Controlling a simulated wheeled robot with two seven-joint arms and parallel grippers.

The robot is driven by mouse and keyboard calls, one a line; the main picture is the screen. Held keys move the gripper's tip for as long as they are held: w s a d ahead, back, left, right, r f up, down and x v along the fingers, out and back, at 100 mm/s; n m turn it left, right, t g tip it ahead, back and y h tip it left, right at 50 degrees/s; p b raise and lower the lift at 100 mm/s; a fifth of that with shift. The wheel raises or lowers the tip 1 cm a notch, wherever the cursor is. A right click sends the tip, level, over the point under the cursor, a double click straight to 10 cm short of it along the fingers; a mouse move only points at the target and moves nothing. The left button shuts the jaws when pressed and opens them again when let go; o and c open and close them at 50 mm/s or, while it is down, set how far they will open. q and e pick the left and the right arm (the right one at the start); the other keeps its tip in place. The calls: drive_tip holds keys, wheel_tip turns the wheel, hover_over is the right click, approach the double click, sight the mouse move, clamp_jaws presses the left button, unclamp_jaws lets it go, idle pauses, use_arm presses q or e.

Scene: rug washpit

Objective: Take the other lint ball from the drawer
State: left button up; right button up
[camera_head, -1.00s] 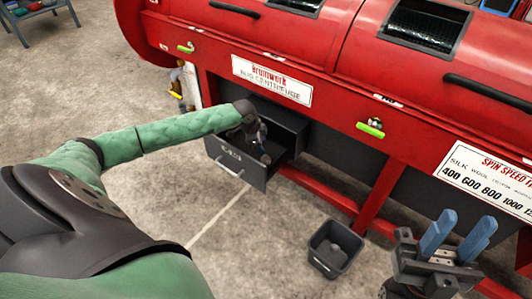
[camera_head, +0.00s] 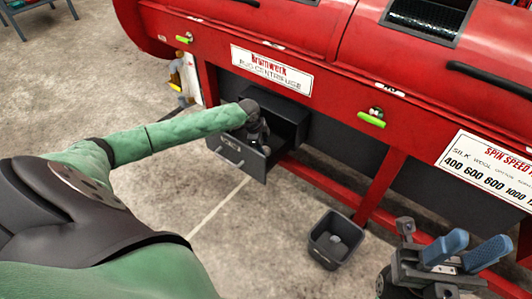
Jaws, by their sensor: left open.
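The dark grey drawer (camera_head: 228,150) stands pulled out under the red centrifuge. My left gripper (camera_head: 263,143) is over the drawer's open top, pointing down into it. It is small and dark there, and its fingertips are hard to make out. I cannot see a lint ball in the drawer; the gripper and drawer front hide much of the inside. A grey lump (camera_head: 335,239), which looks like a lint ball, lies in the dark bin (camera_head: 323,258) on the floor. My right gripper (camera_head: 475,247) is at the lower right, its blue fingers apart and empty.
The red centrifuge (camera_head: 290,45) spans the back, with green-handled valves (camera_head: 371,119) on its front. Its red frame legs (camera_head: 380,185) stand right of the drawer and behind the bin. Bare concrete floor lies around the bin.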

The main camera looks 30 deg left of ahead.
sight(265, 148)
use_arm(q)
drive_tip(key=x, duration=0.3)
drive_tip(key=c, duration=0.7)
drive_tip(key=shift+c, duration=0.2)
drive_tip(key=shift+r, duration=0.15)
